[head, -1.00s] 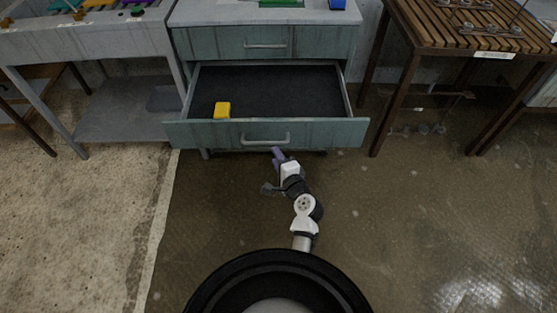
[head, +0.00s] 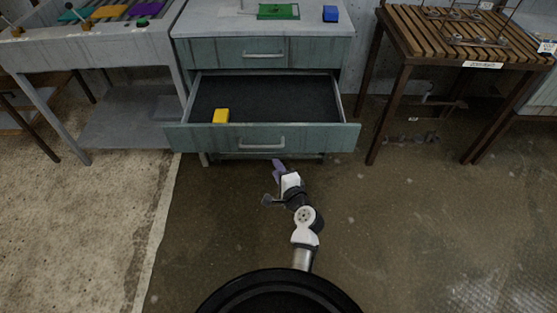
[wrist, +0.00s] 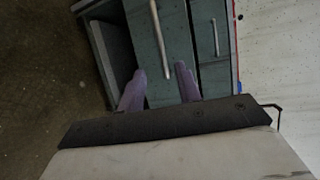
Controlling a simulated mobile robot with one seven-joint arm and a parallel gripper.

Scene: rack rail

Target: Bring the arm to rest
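My gripper (head: 278,170) is in front of the open drawer of the grey-green cabinet, just below and short of the drawer handle (head: 262,143) in the head view. In the wrist view my two purple fingers (wrist: 160,90) stand apart with nothing between them. The drawer front (wrist: 158,50) and its handle (wrist: 160,38) lie beyond the fingertips, and the fingers look clear of the handle. My arm is bent and reaches forward from my base.
The open drawer (head: 300,98) holds a yellow block (head: 220,116). A blue block (head: 330,13) and a green piece (head: 278,11) are on the cabinet top. A grey bench (head: 130,40) stands left, a slatted wooden table (head: 400,30) right. Floor around me is clear.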

